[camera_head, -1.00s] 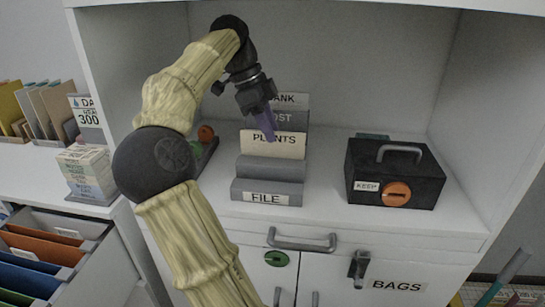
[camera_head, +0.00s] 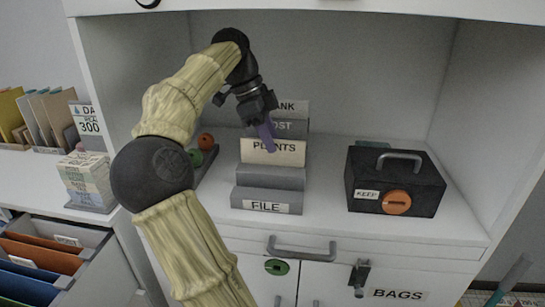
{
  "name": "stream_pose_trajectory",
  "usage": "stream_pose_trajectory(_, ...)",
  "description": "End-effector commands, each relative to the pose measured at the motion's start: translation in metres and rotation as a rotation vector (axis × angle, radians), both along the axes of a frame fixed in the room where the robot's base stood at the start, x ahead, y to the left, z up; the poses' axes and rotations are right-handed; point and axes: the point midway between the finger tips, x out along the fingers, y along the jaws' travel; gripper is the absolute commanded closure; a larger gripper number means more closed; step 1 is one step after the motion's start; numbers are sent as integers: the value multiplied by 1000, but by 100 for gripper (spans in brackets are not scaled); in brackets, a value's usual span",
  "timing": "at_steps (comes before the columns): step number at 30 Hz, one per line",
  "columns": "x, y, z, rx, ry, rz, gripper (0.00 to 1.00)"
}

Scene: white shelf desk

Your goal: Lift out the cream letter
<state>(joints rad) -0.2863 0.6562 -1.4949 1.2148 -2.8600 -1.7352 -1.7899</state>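The cream letter (camera_head: 257,157), marked PLANTS, stands upright in the grey stepped file rack (camera_head: 270,180) marked FILE. Grey cards marked POST (camera_head: 287,127) and BANK (camera_head: 292,107) stand behind it, partly covered by my gripper. My gripper (camera_head: 267,137) is over the letter's top edge, its purple fingers pointing down and overlapping the word PLANTS in this view. The fingers show nearly edge-on, so their gap is not visible. I cannot tell whether they touch the letter.
A black box (camera_head: 425,180) with a grey handle and KEEP label stands right of the rack. Red and green round things (camera_head: 206,141) sit to its left, partly behind my arm. The shelf between rack and box is clear. An open drawer (camera_head: 95,236) with folders is at lower left.

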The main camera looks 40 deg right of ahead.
Motion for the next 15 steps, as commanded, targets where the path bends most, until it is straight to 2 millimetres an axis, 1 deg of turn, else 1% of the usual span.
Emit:
stream_pose_trajectory(11, 0, 0, -2, -1, -1, 0, 67)
stream_pose_trajectory(12, 0, 0, -2, -1, 0, 0, 69)
stream_pose_trajectory(14, 0, 0, -2, -1, -1, 0, 81)
stream_pose_trajectory(15, 0, 0, -2, -1, -1, 0, 89)
